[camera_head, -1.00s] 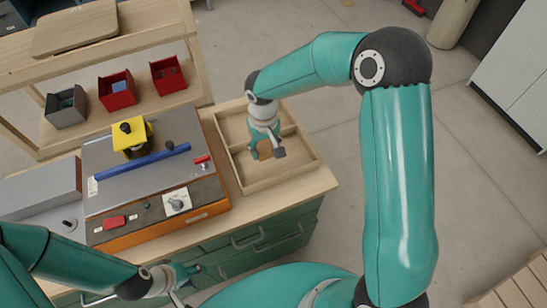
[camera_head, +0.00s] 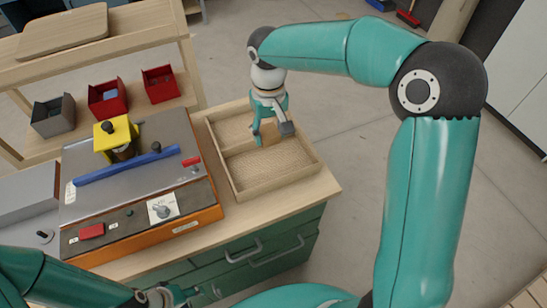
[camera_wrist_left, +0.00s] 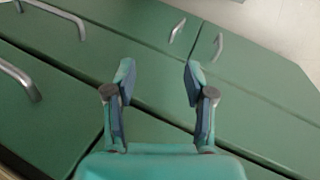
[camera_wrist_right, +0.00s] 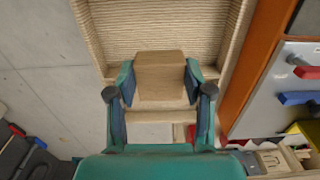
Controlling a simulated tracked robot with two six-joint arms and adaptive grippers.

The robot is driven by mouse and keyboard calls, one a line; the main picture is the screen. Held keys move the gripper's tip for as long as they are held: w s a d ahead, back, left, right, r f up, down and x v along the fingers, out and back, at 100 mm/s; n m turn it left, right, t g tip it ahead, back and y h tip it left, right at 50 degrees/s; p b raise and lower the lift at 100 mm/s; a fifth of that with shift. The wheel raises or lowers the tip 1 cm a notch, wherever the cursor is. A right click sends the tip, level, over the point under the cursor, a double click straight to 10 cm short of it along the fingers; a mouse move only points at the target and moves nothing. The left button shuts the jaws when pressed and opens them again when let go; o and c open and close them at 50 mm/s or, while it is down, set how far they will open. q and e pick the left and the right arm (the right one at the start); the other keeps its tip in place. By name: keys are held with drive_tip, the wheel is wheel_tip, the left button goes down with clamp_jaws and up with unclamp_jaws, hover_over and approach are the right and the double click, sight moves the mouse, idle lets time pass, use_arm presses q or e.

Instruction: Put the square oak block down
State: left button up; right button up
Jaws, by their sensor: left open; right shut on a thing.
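The square oak block (camera_wrist_right: 160,75) is a plain, light brown wooden block. In the right wrist view it sits between the two fingers of my right gripper (camera_wrist_right: 160,82), which is shut on it. In the head view my right gripper (camera_head: 272,136) points down over the divided wooden tray (camera_head: 232,185), near its divider. The block is hard to make out there against the similar wood. I cannot tell whether it touches the tray. My left gripper (camera_wrist_left: 157,85) is open and empty in front of the green drawers; in the head view it is low at the left (camera_head: 180,297).
The green drawer cabinet (camera_wrist_left: 145,60) has metal handles. Left of the tray is a grey-topped machine (camera_head: 140,170) with a blue bar (camera_head: 125,165) and a yellow part (camera_head: 113,135). Red bins (camera_head: 108,98) and a grey bin (camera_head: 53,117) stand behind. Both tray compartments look otherwise empty.

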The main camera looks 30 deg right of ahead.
sight(270, 166)
wheel_tip(270, 166, down, 11)
idle(0.5)
drive_tip(key=shift+f, duration=0.1)
drive_tip(key=o, duration=1.1)
drive_tip(key=shift+o, duration=0.2)
wheel_tip(270, 166, up, 12)
drive_tip(key=shift+r, duration=0.1)
